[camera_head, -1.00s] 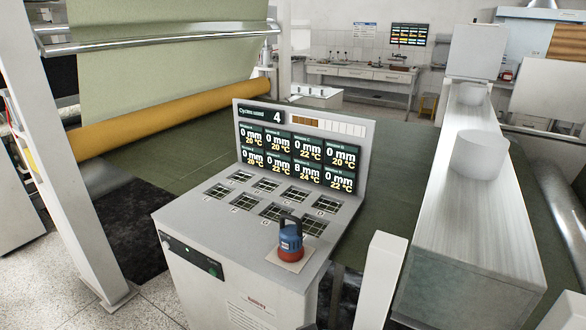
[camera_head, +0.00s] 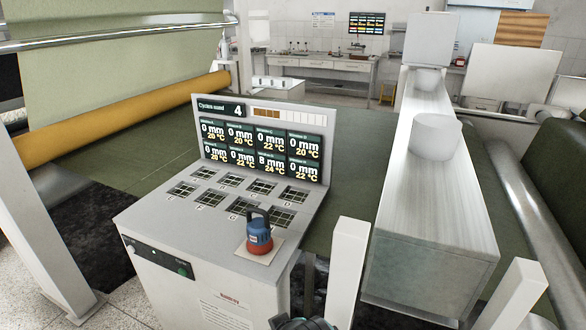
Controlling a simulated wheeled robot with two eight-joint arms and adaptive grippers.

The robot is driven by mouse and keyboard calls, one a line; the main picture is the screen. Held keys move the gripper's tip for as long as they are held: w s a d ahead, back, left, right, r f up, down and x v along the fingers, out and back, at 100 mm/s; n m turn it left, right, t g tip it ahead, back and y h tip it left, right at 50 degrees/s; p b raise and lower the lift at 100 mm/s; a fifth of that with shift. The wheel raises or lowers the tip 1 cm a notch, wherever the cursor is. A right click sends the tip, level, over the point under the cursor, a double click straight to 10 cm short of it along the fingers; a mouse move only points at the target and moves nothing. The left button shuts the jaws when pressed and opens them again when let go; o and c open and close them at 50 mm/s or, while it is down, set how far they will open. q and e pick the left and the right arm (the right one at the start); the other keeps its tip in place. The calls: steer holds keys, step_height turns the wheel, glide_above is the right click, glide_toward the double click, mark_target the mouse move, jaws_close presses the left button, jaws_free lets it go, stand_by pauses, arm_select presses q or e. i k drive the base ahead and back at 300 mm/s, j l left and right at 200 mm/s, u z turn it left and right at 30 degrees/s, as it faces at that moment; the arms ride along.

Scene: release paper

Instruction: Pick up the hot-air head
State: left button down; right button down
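The hot-air head (camera_head: 259,234) is a small blue and red device with a dark loop handle on top. It stands upright on a light square pad (camera_head: 272,246) at the front right corner of the grey console (camera_head: 205,240). A dark rounded part, perhaps of one of my arms, shows at the bottom edge below the console's right side; no fingers can be made out on it. Neither gripper can be identified in view. Nothing touches the hot-air head.
The console top has several dark grid windows (camera_head: 262,187) behind the head and an upright display panel (camera_head: 262,146) at the back. White posts (camera_head: 347,270) stand to the right of the console. A long metal housing (camera_head: 440,210) lies beyond them.

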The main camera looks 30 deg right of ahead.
mark_target(259, 242)
steer(key=j+z, duration=0.1)
steer(key=z, duration=0.7)
steer(key=j+z, duration=0.2)
steer(key=z, duration=0.25)
steer(key=j+z, duration=0.1)
steer(key=z, duration=0.3)
steer(key=j+z, duration=0.1)
steer(key=z, duration=0.3)
steer(key=k+j+z, duration=0.1)
steer(key=j+z, duration=0.15)
steer(key=j, duration=0.15)
steer(key=k+j+z, duration=0.35)
steer(key=j+z, duration=0.2)
steer(key=j, duration=0.15)
steer(key=i+j, duration=0.15)
steer(key=j, duration=0.15)
